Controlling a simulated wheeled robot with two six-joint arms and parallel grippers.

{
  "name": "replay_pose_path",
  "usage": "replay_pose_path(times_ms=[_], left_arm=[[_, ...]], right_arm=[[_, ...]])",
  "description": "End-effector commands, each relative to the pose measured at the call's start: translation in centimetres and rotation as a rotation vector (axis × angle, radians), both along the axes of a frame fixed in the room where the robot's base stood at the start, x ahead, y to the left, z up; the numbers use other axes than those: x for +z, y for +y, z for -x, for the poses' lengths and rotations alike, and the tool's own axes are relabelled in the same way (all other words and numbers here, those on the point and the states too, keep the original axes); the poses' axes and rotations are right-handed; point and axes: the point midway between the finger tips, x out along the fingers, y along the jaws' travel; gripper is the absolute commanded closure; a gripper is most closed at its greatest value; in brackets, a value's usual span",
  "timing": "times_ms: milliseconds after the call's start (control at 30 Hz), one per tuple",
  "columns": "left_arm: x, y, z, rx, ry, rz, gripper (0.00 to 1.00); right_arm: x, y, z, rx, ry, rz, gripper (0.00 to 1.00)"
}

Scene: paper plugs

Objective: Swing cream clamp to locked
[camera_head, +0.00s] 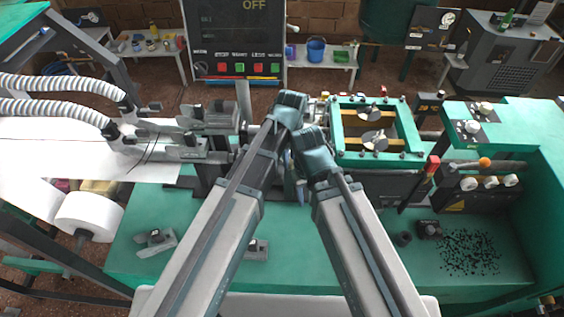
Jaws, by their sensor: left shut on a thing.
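My left arm comes up from the lower left to the middle of the head view, its far joint at the left edge of the green-framed unit (337,140). My left gripper (300,188) shows only as a small dark and bluish part between the two arms. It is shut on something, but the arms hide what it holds. My right arm rises from the lower right and crosses close to the left one. Its gripper is hidden behind the arm. I cannot make out the cream clamp or its position for certain. Cream round knobs (490,182) show on the right-hand block.
White paper (85,140) runs in from the left to metal clamping parts (207,118). On the green bench (320,262) lie a small grey bracket (156,240) and scattered black bits (468,252). A red-topped lever (432,166) stands at right.

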Motion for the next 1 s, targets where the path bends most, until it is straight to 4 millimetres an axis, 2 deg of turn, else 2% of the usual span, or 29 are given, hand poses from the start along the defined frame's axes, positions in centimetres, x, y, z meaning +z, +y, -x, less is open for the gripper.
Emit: replay_pose_path(times_ms=[300, 433, 600, 900, 933, 1000], left_arm=[[0.0, 0.0, -0.01, -0.447, 0.0, 0.0, 1.0], [0.0, 0.0, -0.01, -0.585, 0.0, 0.0, 1.0], [0.0, 0.0, -0.01, -0.65, 0.0, 0.0, 1.0], [0.0, 0.0, -0.01, -0.649, 0.0, 0.0, 1.0], [0.0, 0.0, -0.01, -0.649, 0.0, 0.0, 0.78], [0.0, 0.0, -0.01, -0.648, 0.0, 0.0, 0.66]], right_arm=[[0.0, 0.0, 0.0, 0.0, 0.0, 0.0, 0.5], [0.0, 0.0, 0.0, 0.0, 0.0, 0.0, 0.5], [0.0, 0.0, 0.0, 0.0, 0.0, 0.0, 0.5], [0.0, 0.0, 0.0, 0.0, 0.0, 0.0, 0.5], [0.0, 0.0, 0.0, 0.0, 0.0, 0.0, 0.5], [0.0, 0.0, 0.0, 0.0, 0.0, 0.0, 0.5]])
